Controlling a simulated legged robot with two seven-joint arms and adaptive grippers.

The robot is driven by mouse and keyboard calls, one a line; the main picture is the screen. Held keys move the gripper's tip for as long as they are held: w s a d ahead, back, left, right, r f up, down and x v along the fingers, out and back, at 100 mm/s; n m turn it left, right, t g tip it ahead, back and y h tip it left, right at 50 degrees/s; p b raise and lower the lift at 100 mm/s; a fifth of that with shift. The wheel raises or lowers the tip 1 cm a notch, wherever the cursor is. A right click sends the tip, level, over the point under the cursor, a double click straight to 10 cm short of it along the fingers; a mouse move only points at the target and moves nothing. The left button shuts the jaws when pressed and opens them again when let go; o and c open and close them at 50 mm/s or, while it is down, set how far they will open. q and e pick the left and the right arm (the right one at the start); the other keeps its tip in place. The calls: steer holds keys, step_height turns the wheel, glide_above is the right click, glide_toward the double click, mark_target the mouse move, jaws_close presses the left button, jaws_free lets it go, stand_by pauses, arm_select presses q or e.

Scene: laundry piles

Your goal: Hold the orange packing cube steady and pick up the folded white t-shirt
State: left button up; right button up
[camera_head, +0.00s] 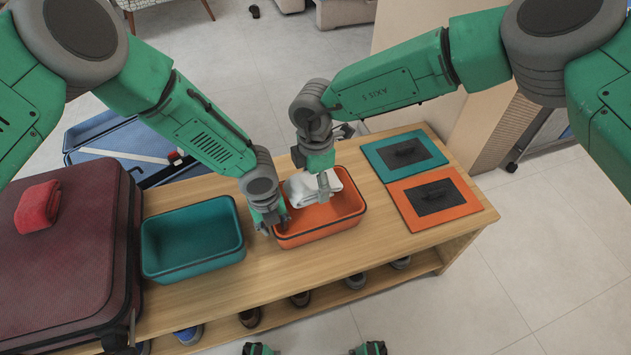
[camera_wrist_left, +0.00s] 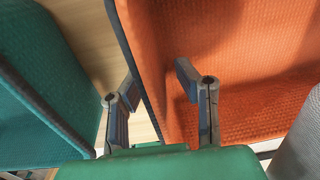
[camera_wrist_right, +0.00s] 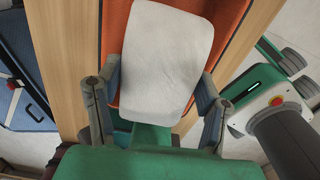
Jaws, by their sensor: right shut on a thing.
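The orange packing cube (camera_head: 322,234) stands open on the wooden bench. The folded white t-shirt (camera_head: 301,191) is in or just above the cube, between the fingers of my right gripper (camera_head: 324,186), which is shut on it. The right wrist view shows the shirt (camera_wrist_right: 166,55) as a flat folded pad, with a finger on either side. My left gripper (camera_head: 270,222) is at the cube's left wall. In the left wrist view its fingers (camera_wrist_left: 157,88) are apart, one on each side of the orange wall; I cannot tell whether they touch it.
An open empty teal cube (camera_head: 192,240) stands left of the orange one. A teal lid (camera_head: 373,156) and an orange lid (camera_head: 462,207) lie at the right. A maroon suitcase (camera_head: 65,262) with a red folded cloth (camera_head: 37,206) is at the left. Shoes sit on the lower shelf.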

mark_target(301, 189)
arm_select(q)
steer(key=shift+r, duration=0.1)
step_height(301, 189, up, 12)
steer(key=shift+a, duration=0.3)
stand_by(0.3)
steer(key=shift+s+f, duration=0.1)
steer(key=shift+f, duration=0.1)
